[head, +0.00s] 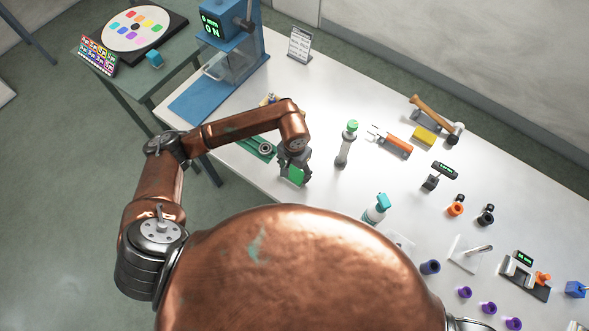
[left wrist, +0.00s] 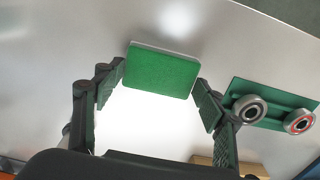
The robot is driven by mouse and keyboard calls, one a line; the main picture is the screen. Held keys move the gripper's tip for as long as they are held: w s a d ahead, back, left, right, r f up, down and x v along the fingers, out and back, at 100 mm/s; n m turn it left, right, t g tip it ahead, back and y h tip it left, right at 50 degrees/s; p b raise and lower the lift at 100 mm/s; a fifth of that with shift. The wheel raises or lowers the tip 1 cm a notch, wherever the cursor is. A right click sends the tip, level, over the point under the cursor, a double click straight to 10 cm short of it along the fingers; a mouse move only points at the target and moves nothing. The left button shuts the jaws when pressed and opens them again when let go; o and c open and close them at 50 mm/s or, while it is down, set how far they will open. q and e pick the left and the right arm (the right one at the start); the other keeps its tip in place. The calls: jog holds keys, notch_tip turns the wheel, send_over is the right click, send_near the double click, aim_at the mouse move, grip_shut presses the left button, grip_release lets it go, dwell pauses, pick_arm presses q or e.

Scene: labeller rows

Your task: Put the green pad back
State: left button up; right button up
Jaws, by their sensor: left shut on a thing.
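The green pad (head: 295,176) is a flat green block with a pale edge. My left gripper (head: 293,170) is shut on it, near the front edge of the white table. In the left wrist view the pad (left wrist: 161,70) sits between the two fingertips, with its green face to the camera. I cannot tell how high it is above the table. My right gripper is not in view.
A green plate with round bearings (head: 257,149) lies just left of my left gripper; the left wrist view shows it too (left wrist: 270,106). A green-topped grey stand (head: 346,145) is to the right. A blue machine (head: 228,45) stands behind. Several tools lie further right.

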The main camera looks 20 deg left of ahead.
aim_at(294, 174)
pick_arm(q)
jog(key=o, duration=1)
jog(key=shift+r, duration=0.15)
notch_tip(294, 174, up, 12)
jog(key=shift+f+b, duration=0.15)
jog(key=shift+b, duration=1)
